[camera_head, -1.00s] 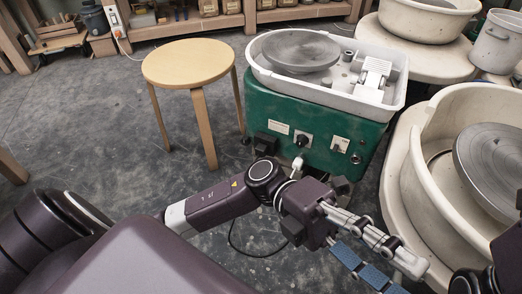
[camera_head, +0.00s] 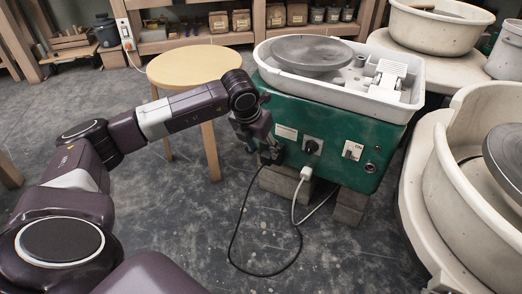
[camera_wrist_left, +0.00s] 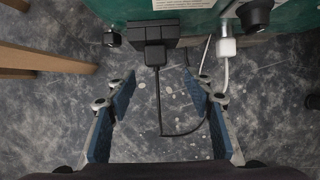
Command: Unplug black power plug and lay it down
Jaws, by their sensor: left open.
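The black power plug (camera_wrist_left: 155,55) sits in a black socket block (camera_wrist_left: 168,31) on the front of the green pottery wheel (camera_head: 333,146), seen from above in the left wrist view. Its black cord (camera_head: 236,232) hangs down and loops on the floor. My left gripper (camera_wrist_left: 161,88) is open and empty. Its blue-padded fingers point toward the plug, one to each side of the cord, with the plug ahead of the tips. In the head view, my left gripper (camera_head: 264,147) covers most of the plug and socket. My right gripper is out of view.
A white plug (camera_wrist_left: 227,47) with a white cord is right of the black one, below a dark knob (camera_wrist_left: 257,16). A round wooden stool (camera_head: 194,67) stands left of the wheel. Cream wheels (camera_head: 436,190) stand right. Floor in front is mostly clear.

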